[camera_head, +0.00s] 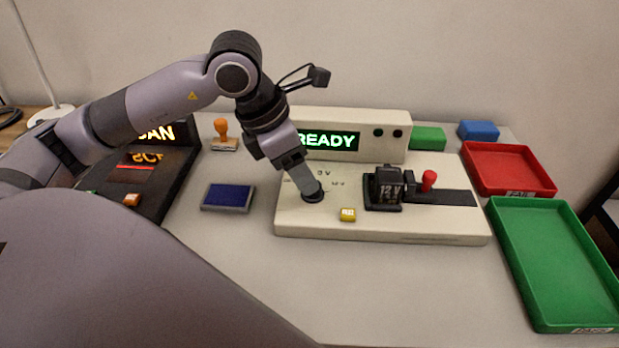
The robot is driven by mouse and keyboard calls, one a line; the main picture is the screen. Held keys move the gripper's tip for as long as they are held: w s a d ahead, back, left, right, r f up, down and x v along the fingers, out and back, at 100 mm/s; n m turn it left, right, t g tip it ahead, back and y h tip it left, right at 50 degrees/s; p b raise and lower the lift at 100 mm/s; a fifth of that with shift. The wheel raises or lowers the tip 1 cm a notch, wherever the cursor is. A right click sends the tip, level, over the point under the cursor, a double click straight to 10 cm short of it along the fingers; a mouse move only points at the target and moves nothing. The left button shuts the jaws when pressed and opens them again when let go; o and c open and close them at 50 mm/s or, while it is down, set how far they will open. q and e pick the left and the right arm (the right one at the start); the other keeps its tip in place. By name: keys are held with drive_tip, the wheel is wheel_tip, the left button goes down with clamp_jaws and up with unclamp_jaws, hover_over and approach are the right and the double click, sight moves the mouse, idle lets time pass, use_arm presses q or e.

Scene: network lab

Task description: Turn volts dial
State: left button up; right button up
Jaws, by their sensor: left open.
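The cream test device (430,221) stands on the table, with a lit green "READY" display on its upright back panel (380,120). The volts dial looks to be the small dark round knob (313,196) at the left of the device's deck, with small markings near it. My left gripper (312,190) points down at this knob and covers most of it. It is open, with its fingertips at the knob; I cannot tell whether they touch it. My right gripper is not in view.
A black block reading "12 V" (388,188), a red knob (429,180) and a yellow button (348,214) sit on the device. Red (510,190) and green (550,262) trays stand right. A blue pad (228,197), stamp (222,135) and dark scanner (165,190) lie left.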

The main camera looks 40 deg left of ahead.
sight(317, 197)
use_arm(q)
drive_tip(key=shift+x, duration=1.8)
drive_tip(key=c, duration=1)
drive_tip(key=shift+c, duration=0.2)
drive_tip(key=shift+b, duration=0.3)
drive_tip(key=m+h+b, duration=0.1)
drive_tip(key=m, duration=0.1)
drive_tip(key=shift+w+a+m+g, duration=0.1)
drive_tip(key=shift+m+g, duration=0.3)
drive_tip(key=shift+w+m+g+b, duration=0.1)
drive_tip(key=shift+m+g+b, duration=0.3)
drive_tip(key=shift+m, duration=0.8)
drive_tip(key=shift+w+a+r+m+g+h, duration=0.1)
drive_tip(key=shift+m+g+h, duration=0.35)
drive_tip(key=shift+m, duration=1.05)
